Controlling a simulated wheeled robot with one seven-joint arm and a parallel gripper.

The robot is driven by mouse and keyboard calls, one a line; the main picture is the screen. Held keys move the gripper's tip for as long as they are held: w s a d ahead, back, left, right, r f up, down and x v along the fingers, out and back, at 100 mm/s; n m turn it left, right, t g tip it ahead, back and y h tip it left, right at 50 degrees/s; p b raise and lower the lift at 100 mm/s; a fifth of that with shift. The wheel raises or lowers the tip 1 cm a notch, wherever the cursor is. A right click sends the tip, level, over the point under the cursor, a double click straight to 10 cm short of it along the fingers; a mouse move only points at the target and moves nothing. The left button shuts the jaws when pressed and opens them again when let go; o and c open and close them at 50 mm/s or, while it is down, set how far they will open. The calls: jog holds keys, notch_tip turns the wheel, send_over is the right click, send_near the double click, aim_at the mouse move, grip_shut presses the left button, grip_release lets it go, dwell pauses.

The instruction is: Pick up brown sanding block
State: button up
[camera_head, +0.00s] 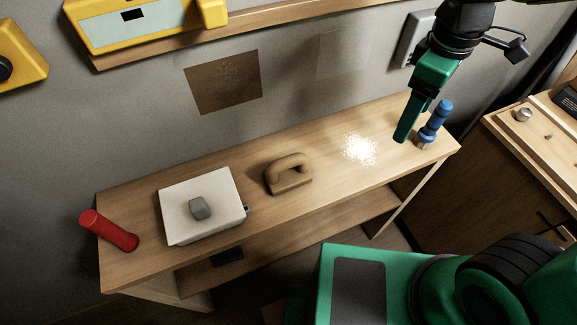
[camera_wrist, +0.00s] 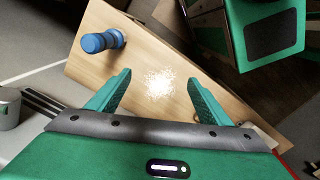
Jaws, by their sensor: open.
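The brown sanding block (camera_head: 288,177) has an arched handle on a flat base. It sits on the middle of the wooden workbench (camera_head: 335,182) in the head view. My gripper (camera_head: 402,138) is above the right part of the bench, to the right of the block and apart from it. In the wrist view my gripper (camera_wrist: 158,85) has its two green fingers spread wide with nothing between them. Below them the bench top shows a patch of white powder (camera_wrist: 158,82). I cannot make out the block clearly in the wrist view.
A blue-handled tool (camera_head: 434,125) stands at the bench's right end, close to my gripper. The bench between block and powder is clear.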

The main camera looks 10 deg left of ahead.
jog(key=s+a+f+n, duration=0.15)
jog(key=a+n, duration=0.45)
jog(key=a, duration=0.6)
jog(key=n, duration=0.7)
send_over(288, 173)
jog(key=shift+f, duration=0.75)
jog(key=shift+s+a+f, duration=0.15)
jog(key=shift+s+f, duration=0.05)
notch_tip(288, 173, down, 10)
jog(key=shift+w+f, duration=0.15)
jog(key=shift+f, duration=0.1)
jog(key=c, duration=1.3)
jog(key=shift+c, duration=0.2)
jog(key=shift+r, duration=0.15)
